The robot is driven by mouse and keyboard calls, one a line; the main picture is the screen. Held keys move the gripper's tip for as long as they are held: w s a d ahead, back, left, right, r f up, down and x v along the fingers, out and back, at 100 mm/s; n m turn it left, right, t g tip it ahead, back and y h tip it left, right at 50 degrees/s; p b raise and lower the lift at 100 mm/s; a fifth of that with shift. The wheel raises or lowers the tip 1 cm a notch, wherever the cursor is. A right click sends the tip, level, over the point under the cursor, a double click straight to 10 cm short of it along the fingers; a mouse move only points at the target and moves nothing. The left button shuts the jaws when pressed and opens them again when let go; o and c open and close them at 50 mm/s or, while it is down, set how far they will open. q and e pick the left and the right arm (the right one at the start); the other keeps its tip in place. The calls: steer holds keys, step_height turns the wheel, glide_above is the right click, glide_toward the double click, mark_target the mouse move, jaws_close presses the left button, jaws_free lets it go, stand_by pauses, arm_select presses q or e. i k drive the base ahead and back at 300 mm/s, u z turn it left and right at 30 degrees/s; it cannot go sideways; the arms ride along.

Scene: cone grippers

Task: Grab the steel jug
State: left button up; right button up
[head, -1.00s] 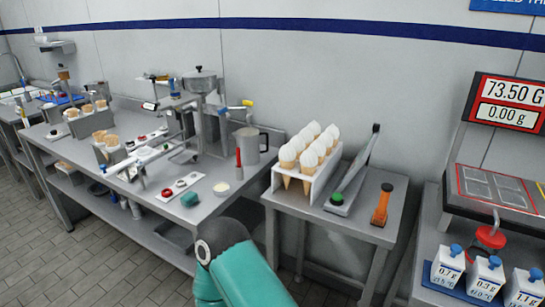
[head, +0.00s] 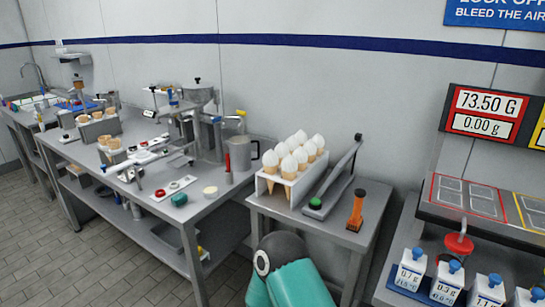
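The steel jug (head: 241,154) is a grey metal cylinder with a dark handle on its right side. It stands upright near the right end of the long steel bench (head: 198,215). A thin red-handled tool (head: 228,163) is just left of it. A teal arm link of mine with a dark joint shows at the bottom centre, in front of the side table and well short of the jug. Neither gripper's fingers show in the head view.
Right of the jug, a white rack (head: 269,185) of ice cream cones stands on a side table (head: 330,232) with a lever device (head: 328,190) and an orange-handled tool (head: 356,209). Weights (head: 408,268) stand far right.

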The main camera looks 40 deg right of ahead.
mark_target(240, 145)
steer(key=z, duration=0.5)
steer(key=i, duration=1)
